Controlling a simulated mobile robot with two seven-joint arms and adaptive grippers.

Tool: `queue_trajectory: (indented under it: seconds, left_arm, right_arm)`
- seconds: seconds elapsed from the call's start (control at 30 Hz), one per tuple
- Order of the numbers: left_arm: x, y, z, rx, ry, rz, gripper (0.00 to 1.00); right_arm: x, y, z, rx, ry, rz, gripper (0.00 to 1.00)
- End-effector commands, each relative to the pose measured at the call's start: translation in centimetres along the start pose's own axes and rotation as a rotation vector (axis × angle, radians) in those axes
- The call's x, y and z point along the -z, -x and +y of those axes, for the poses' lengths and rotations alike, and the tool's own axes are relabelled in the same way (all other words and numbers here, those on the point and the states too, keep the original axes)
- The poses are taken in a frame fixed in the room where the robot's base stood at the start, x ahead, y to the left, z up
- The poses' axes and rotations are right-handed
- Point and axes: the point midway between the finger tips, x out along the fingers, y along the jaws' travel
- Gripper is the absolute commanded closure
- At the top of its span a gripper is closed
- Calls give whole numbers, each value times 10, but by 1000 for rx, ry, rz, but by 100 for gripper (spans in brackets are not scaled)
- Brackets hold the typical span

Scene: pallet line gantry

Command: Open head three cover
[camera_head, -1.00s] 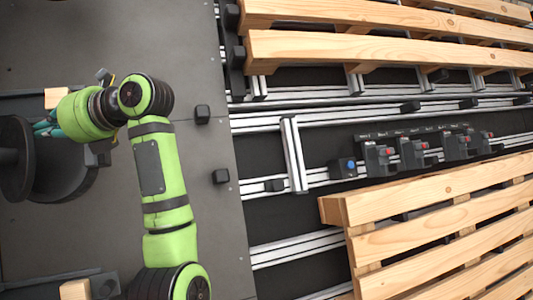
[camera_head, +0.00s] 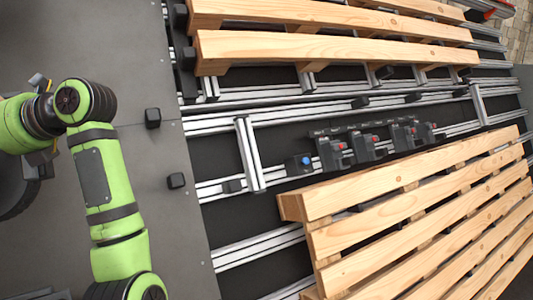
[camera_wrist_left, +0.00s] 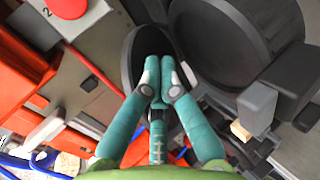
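A large black drum (camera_wrist_left: 235,40) is just right of the plate. A grey plate marked "2" (camera_wrist_left: 47,14) with a red button (camera_wrist_left: 66,7) is at upper left. No cover marked three is readable. My right gripper is not in view.
Wooden pallets lie at the top (camera_head: 330,48) and lower right (camera_head: 420,215) of the head view. Between them, rails carry several black units with red buttons (camera_head: 333,153) and a blue-button box (camera_head: 299,166). Orange-red structure (camera_wrist_left: 35,60) crowds the wrist view's left.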

Motion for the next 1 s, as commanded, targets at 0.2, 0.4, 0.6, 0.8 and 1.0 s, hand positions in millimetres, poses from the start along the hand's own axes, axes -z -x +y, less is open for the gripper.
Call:
queue_trajectory:
  seconds: [0.2,0.4,0.6,0.8,1.0]
  left_arm:
    - [0,0,0,0,0,0,100]
    - [0,0,0,0,0,0,100]
    - [0,-1,6,1,2,0,100]
    - [1,-2,16,1,2,0,100]
    - [0,-2,21,0,0,0,100]
  right_arm:
    - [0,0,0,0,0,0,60]
    - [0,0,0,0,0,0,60]
    - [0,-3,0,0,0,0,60]
    - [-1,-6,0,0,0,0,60]
    - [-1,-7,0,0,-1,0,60]
